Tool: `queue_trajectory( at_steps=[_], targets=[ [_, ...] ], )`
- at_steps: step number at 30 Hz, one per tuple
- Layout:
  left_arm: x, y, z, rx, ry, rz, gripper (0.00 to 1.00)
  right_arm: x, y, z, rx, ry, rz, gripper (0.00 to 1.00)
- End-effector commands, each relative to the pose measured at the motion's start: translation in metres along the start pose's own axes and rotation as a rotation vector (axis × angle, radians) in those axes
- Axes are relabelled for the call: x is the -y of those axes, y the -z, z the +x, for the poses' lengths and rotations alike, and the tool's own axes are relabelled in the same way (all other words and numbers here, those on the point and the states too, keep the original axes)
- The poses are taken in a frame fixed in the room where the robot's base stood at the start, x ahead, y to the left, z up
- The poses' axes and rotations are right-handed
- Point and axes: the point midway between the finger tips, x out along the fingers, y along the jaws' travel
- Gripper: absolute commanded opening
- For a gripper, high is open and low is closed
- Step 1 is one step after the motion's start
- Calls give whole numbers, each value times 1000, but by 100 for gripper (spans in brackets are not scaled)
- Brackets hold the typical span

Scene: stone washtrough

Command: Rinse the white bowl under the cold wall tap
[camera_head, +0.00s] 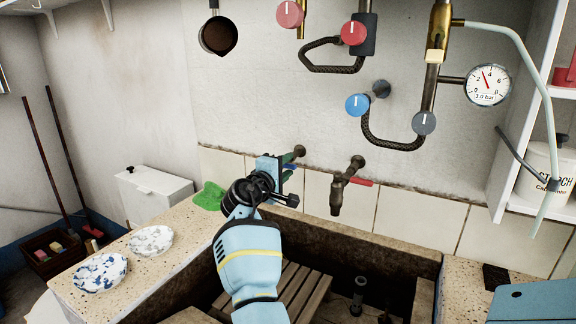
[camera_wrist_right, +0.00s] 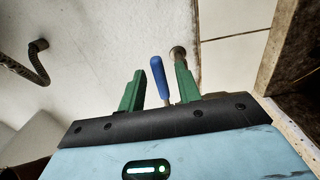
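My right gripper (camera_head: 286,164) is raised at the wall beside the cold tap (camera_head: 299,151), which it largely hides in the head view. In the right wrist view the green fingers (camera_wrist_right: 158,80) are apart, with the tap's blue lever (camera_wrist_right: 159,77) showing between them; I cannot tell whether they touch it. Two white bowls stand on the left ledge: one with grey-looking marks (camera_head: 151,240) and one with blue blotches (camera_head: 101,273). No plain white bowl shows. My left gripper is not in view.
A red-levered tap (camera_head: 345,185) is right of my gripper. Below is the stone trough (camera_head: 390,255) with a wooden slatted rack (camera_head: 300,290). A green cloth (camera_head: 209,196) lies on the left ledge. Pipes, valve knobs and a pressure gauge (camera_head: 488,85) are above.

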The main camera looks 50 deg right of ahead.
Motion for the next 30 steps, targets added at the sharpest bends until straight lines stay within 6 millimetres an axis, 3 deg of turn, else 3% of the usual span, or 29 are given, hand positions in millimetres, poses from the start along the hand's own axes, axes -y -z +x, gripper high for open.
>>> queue_trajectory(
  at_steps=[4, 13, 21, 30],
  targets=[
    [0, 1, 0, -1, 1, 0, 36, 0, 0, 10, 0, 0, 0, 34],
    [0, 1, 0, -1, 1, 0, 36, 1, 0, 12, 0, 1, 0, 34],
    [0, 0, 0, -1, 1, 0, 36, 1, 0, 12, 0, 1, 0, 0],
    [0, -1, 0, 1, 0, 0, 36, 1, 0, 11, 2, 1, -1, 0]
  ],
)
